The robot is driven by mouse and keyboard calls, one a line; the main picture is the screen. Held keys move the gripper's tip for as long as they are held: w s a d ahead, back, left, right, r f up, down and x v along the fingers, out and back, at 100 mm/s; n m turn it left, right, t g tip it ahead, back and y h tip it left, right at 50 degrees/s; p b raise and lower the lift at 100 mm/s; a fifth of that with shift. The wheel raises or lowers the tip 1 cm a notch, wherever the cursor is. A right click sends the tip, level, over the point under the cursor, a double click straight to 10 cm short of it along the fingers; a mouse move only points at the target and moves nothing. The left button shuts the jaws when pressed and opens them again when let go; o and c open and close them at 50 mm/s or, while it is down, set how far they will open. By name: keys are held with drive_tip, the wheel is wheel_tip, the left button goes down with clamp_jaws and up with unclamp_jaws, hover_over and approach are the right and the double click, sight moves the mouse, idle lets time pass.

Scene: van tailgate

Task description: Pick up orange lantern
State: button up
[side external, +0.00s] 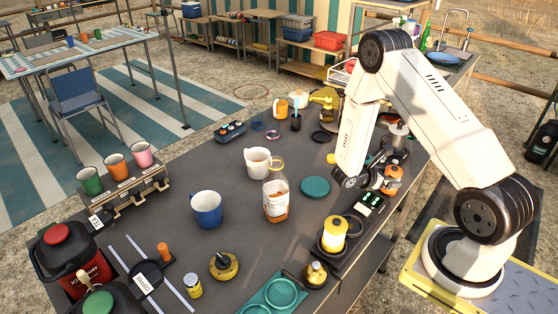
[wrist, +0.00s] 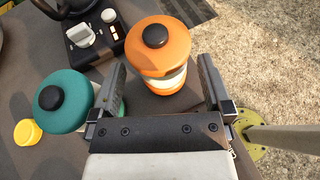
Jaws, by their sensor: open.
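The orange lantern (wrist: 158,43) has an orange domed top with a black knob and a pale band below. In the wrist view it stands ahead of my gripper (wrist: 163,72), whose open fingers point toward its two sides with gaps showing. In the side external view the orange lantern (side external: 394,171) is at the table's right side, close to my gripper (side external: 374,181), and partly hidden. I cannot tell how far the fingers reach around it. Nothing is held.
A teal lantern-like item (wrist: 62,103) with a black knob is close by the left finger. A yellow cap (wrist: 27,132) lies farther left. A dark unit with knobs (wrist: 94,36) is beyond. The table edge and gravel are at right. A yellow lantern (side external: 334,232) stands nearer the front.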

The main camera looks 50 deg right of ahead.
drive_tip(key=shift+x, duration=1.55)
drive_tip(key=c, duration=1.2)
drive_tip(key=shift+c, duration=0.2)
drive_tip(key=shift+r, duration=0.1)
drive_tip(key=shift+r, duration=4.9)
